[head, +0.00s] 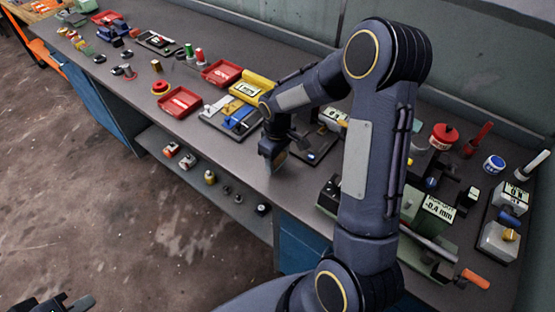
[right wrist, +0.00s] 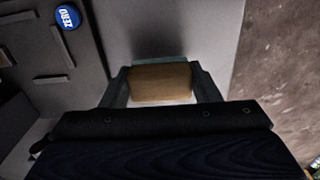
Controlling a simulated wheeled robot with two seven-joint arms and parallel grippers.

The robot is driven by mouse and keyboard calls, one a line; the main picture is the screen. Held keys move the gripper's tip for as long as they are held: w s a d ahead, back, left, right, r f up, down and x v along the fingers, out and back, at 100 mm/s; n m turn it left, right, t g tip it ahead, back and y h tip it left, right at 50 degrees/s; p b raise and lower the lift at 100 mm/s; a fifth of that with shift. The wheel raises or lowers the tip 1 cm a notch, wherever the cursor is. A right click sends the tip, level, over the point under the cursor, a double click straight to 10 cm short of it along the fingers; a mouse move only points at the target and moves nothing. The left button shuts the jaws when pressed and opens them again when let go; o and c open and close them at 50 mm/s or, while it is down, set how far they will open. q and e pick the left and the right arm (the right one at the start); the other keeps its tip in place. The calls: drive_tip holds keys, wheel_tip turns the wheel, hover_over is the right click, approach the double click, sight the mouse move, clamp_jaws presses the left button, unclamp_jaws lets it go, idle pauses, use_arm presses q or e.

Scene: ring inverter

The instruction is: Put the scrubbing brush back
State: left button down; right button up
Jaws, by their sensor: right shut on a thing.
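The scrubbing brush (right wrist: 160,83) shows as a tan wooden block in the right wrist view. It sits between the two fingers of my right gripper (right wrist: 161,78), which is shut on it. In the head view my right gripper (head: 273,150) points down over the front part of the grey workbench (head: 240,160), and a bit of the tan brush (head: 281,158) shows at its tip. I cannot tell whether the brush touches the bench. My left gripper (head: 68,304) is at the bottom left corner, mostly cut off, away from the bench.
A dark tray with grey and blue parts (head: 228,122) lies left of my right gripper, and a dark fixture plate (head: 315,150) lies just right. Red trays (head: 180,101) stand farther left. A gauge labelled -0.4 mm (head: 438,210) stands right. Bare bench lies along the front edge.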

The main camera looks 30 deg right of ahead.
drive_tip(key=shift+f, duration=0.85)
drive_tip(key=shift+f, duration=0.25)
drive_tip(key=o, duration=0.9)
drive_tip(key=shift+r, duration=0.1)
